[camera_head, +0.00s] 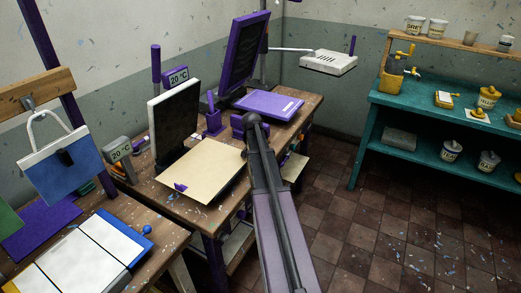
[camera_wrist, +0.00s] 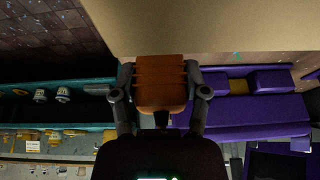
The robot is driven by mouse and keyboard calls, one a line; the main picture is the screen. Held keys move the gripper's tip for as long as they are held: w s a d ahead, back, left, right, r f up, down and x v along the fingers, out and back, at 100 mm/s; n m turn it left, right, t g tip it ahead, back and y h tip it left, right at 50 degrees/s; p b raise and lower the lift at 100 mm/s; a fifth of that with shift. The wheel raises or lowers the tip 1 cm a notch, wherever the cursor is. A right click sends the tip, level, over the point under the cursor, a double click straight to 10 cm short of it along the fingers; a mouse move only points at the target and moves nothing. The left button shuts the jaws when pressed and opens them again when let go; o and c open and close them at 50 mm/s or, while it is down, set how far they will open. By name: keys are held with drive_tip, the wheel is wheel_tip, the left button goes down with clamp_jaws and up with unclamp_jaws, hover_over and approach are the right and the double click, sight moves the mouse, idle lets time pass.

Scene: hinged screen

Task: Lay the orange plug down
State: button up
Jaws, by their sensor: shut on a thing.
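The orange plug (camera_wrist: 160,92) is a brownish-orange block in the middle of the wrist view. My gripper (camera_wrist: 160,74) is shut on it, with one finger against each side. A pale tan surface (camera_wrist: 215,28) fills the top of the wrist view beyond the plug; I cannot tell whether the plug touches it. In the head view my arm reaches over the wooden bench, and the plug and fingers are hidden there.
A cream board (camera_head: 208,172) lies on the wooden bench (camera_head: 168,197) beside my arm. A dark upright screen (camera_head: 176,121) and a purple hinged screen (camera_head: 244,50) stand behind it. A teal shelf (camera_head: 440,108) with pots stands right. Tiled floor (camera_head: 350,235) is open between.

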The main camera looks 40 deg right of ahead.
drive_tip(key=o, duration=1.1)
drive_tip(key=shift+o, duration=0.2)
drive_tip(key=shift+r, duration=0.1)
drive_tip(key=p+v, duration=1.1)
drive_tip(key=v, duration=0.1)
drive_tip(key=shift+a, duration=0.15)
idle(0.5)
drive_tip(key=s+a+n, duration=0.1)
drive_tip(key=a+n, duration=0.1)
drive_tip(key=a, duration=0.5)
drive_tip(key=s+a+n+y, duration=0.1)
drive_tip(key=s+a+n, duration=0.1)
drive_tip(key=a, duration=0.5)
drive_tip(key=s+a+f+n+y, duration=0.1)
drive_tip(key=s+a+n, duration=0.1)
drive_tip(key=a, duration=0.5)
drive_tip(key=shift+a+n, duration=0.25)
drive_tip(key=shift+n, duration=0.15)
drive_tip(key=s+a+n+g+y, duration=0.1)
drive_tip(key=s+a+n, duration=0.2)
drive_tip(key=s+a, duration=0.2)
drive_tip(key=s+a+n+y, duration=0.1)
drive_tip(key=s+a+n, duration=0.2)
drive_tip(key=a, duration=0.8)
drive_tip(key=shift+s+a+f+n+g, duration=0.25)
drive_tip(key=shift+s+n+g, duration=0.15)
drive_tip(key=shift+s, duration=0.55)
